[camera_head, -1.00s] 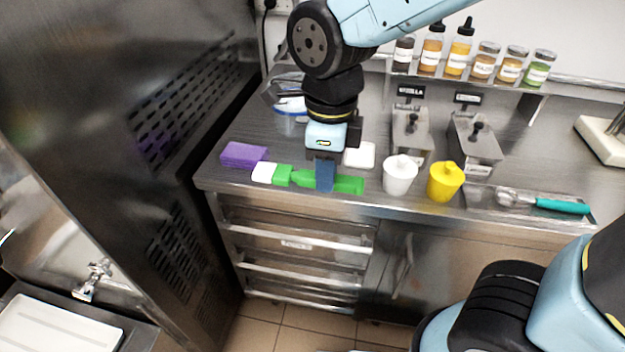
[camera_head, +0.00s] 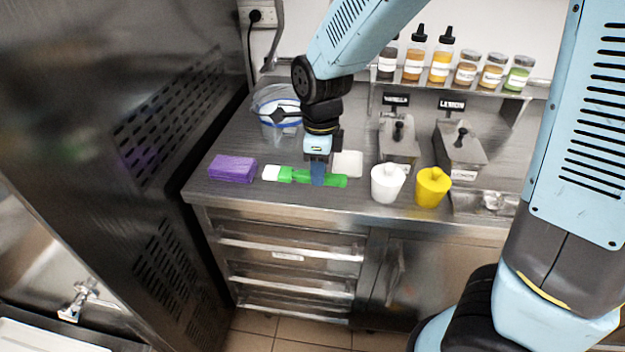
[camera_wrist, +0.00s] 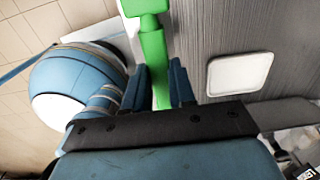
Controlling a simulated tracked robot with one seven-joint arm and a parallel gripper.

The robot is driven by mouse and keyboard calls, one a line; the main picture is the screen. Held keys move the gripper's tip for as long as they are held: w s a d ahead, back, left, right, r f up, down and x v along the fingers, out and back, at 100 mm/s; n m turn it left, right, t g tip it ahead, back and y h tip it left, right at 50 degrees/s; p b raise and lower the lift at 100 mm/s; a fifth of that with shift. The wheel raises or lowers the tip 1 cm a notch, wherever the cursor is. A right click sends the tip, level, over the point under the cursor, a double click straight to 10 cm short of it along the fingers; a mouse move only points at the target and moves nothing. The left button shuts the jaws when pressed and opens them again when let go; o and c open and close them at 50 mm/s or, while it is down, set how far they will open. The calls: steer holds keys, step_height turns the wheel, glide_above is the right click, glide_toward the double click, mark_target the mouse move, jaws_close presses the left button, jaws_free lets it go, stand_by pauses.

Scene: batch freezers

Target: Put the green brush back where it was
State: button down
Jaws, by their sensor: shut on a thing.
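The green brush (camera_head: 335,181) has a green handle and a white end at its left. In the head view it is over the front part of the steel counter, between the purple sponge and the white cup. My gripper (camera_head: 318,178) points down and is shut on the brush's handle. The wrist view shows the green handle (camera_wrist: 155,55) between the two blue fingers. I cannot tell whether the brush touches the counter.
A purple sponge (camera_head: 232,169) lies left of the brush. A white square pad (camera_head: 348,163) lies just behind it. A white cup (camera_head: 387,184) and a yellow cup (camera_head: 433,187) stand to the right. A clear tub (camera_head: 278,120) stands behind. The counter's front edge is close.

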steer(key=shift+w+f, duration=0.4)
steer(key=shift+f, duration=0.1)
steer(key=shift+w+f, duration=0.1)
steer(key=shift+f, duration=1.5)
steer(key=c, duration=0.9)
jaws_free()
steer(key=shift+c, duration=0.2)
step_height(320, 180, up, 12)
steer(key=shift+d, duration=0.1)
